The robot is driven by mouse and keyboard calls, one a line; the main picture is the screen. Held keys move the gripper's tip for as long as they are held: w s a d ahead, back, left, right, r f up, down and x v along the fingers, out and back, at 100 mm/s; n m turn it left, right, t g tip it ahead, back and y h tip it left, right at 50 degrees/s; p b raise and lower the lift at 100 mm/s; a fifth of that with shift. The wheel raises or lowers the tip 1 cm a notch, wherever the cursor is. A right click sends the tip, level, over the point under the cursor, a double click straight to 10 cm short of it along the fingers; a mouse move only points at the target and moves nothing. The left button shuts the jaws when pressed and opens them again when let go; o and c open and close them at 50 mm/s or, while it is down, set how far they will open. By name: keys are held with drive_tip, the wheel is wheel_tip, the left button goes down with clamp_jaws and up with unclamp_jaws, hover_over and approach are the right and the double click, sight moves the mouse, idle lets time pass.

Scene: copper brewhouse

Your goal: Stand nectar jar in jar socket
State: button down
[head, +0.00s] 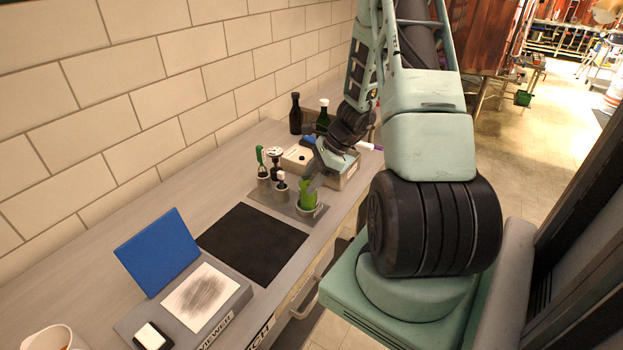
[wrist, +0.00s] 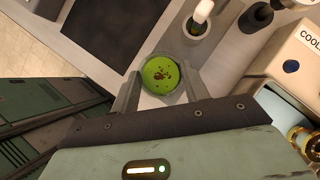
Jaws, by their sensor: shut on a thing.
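The nectar jar, a green jar (head: 308,197), is upright between the fingers of my gripper (head: 313,183). In the wrist view I look down on its round green top with dark red specks (wrist: 161,73), with one finger on each side. The jar socket is a short grey cup (head: 309,210) with a pale label at the front right of a grey holder plate (head: 268,203). The jar's lower part is in or directly over this cup. I cannot tell whether it is fully seated.
Other cups on the plate hold a green-handled tool (head: 260,155), a black-and-white tool (head: 274,153) and a white-capped item (head: 281,177). A pale box (head: 298,156) and dark bottles (head: 296,114) stand behind. A black mat (head: 252,243) lies to the left.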

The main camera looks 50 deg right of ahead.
drive_tip(key=shift+f, duration=0.35)
drive_tip(key=c, duration=0.6)
unclamp_jaws()
drive_tip(key=shift+c, duration=0.2)
drive_tip(key=shift+r, duration=0.15)
wheel_tip(320, 180, up, 8)
drive_tip(key=p, duration=0.6)
